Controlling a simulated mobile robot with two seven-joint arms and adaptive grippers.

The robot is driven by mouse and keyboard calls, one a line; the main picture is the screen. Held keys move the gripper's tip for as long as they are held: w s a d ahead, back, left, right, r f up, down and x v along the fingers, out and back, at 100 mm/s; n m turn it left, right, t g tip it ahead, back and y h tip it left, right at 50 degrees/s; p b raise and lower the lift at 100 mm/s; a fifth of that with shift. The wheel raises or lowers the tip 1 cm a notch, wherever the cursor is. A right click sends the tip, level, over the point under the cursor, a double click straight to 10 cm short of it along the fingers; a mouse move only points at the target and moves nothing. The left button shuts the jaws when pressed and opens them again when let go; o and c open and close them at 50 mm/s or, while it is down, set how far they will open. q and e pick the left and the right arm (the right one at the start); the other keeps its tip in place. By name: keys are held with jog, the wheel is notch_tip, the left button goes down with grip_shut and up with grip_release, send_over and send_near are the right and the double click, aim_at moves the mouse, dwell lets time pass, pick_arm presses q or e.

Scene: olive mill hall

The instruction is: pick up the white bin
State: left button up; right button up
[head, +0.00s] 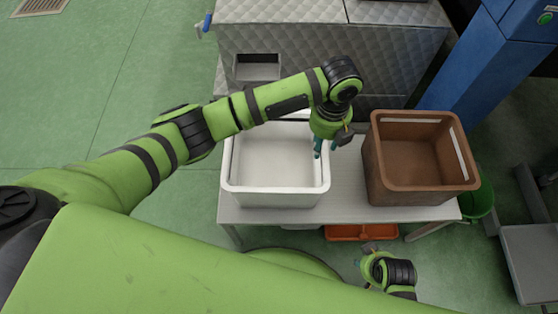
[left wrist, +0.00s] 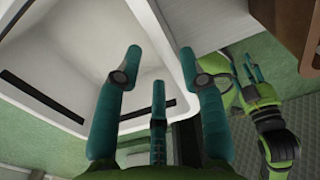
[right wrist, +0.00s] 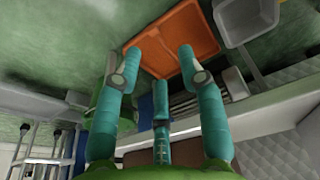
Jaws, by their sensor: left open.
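The white bin (head: 278,200) stands upright and empty on the left part of a light table. My left gripper (head: 324,150) points down at the bin's right wall, with teal fingers. In the left wrist view the gripper (left wrist: 160,62) is open, fingers spread, with nothing held. The right rim of the white bin (left wrist: 172,40) runs between its fingertips; I cannot tell whether they touch it. My right gripper (head: 368,266) is low in front of the table. In the right wrist view it (right wrist: 160,62) is open and empty.
A brown crate (head: 420,185) stands on the table (head: 345,190), right of the bin with a narrow gap. An orange tray (head: 347,232) is low beneath the table. A quilted metal machine (head: 285,50) stands behind, a blue column (head: 490,60) at right. Green floor is open at left.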

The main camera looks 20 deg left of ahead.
pick_arm(q)
jog(key=b, duration=0.1)
send_over(317, 165)
notch_tip(317, 165, down, 4)
notch_tip(317, 165, down, 5)
jog(key=shift+a+b, duration=0.1)
jog(key=shift+b, duration=0.85)
jog(key=shift+w+f, duration=0.1)
jog(key=shift+f, duration=0.3)
grip_shut()
pick_arm(e)
jog(key=w+v, duration=0.2)
jog(key=v, duration=0.6)
jog(key=shift+w+r+t, duration=0.25)
jog(key=shift+r+t, duration=0.05)
jog(key=shift+r, duration=0.05)
